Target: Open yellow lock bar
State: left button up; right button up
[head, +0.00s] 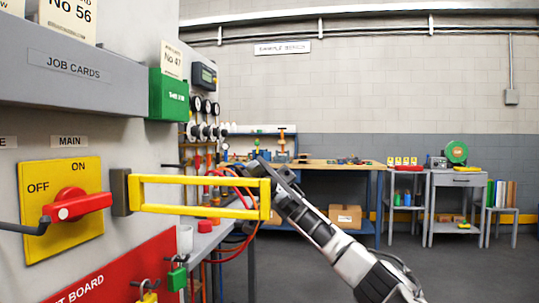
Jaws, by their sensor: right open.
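The yellow lock bar (200,209) is a long open frame. It sticks out to the right from a dark grey hinge block (120,192) on the panel, beside the yellow main switch plate (40,181). The red switch handle (80,204) shows uncovered on that plate. My right gripper (268,172) is open at the bar's outer end, partly hidden behind it. I cannot tell whether its fingers touch the bar. My left gripper is not in view.
A grey job card rack (70,66) and a green box (168,96) are above on the panel. A red board (110,275) with hanging padlocks (177,278) is below. A workbench (340,166) stands behind; the floor at right is clear.

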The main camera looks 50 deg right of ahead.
notch_tip(320, 180, up, 3)
jog(key=shift+f+p, duration=0.1)
jog(key=shift+p, duration=0.55)
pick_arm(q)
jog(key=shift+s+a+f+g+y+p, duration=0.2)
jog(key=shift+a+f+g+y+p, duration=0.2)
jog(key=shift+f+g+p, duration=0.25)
pick_arm(e)
jog(key=s+a+r, duration=0.9)
jog(key=a+r, duration=0.1)
jog(key=a, duration=0.1)
jog(key=shift+d, duration=0.1)
